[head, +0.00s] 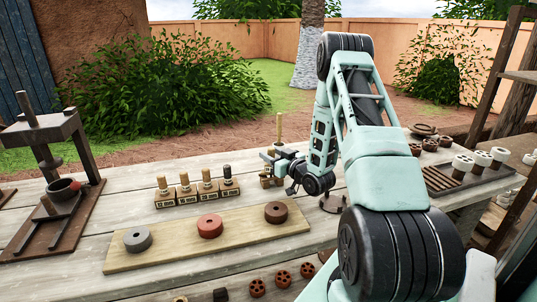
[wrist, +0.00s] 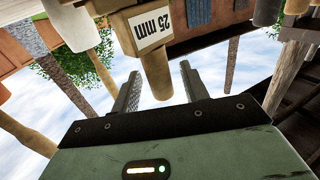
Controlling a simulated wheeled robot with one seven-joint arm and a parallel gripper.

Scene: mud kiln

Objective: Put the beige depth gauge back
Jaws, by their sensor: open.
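Several small depth gauges (head: 185,188) stand in a row on the table, each a labelled tan block with a peg on top. Three pegs look tan and the right one is dark. I cannot tell which one counts as beige. My gripper (head: 270,157) is to the right of the row, above the table. In the upside-down wrist view, a tan gauge marked "25 mm" (wrist: 154,72) shows its rounded peg end toward the gap between my two open fingers (wrist: 162,88). I cannot tell whether it touches them. Brown pieces below my gripper are partly hidden.
A pale board (head: 170,247) with grey, red and brown discs lies in front of the row. A dark press (head: 55,160) stands at left. A slatted rack (head: 465,175) with white spools is at right. Free tabletop lies left of the row.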

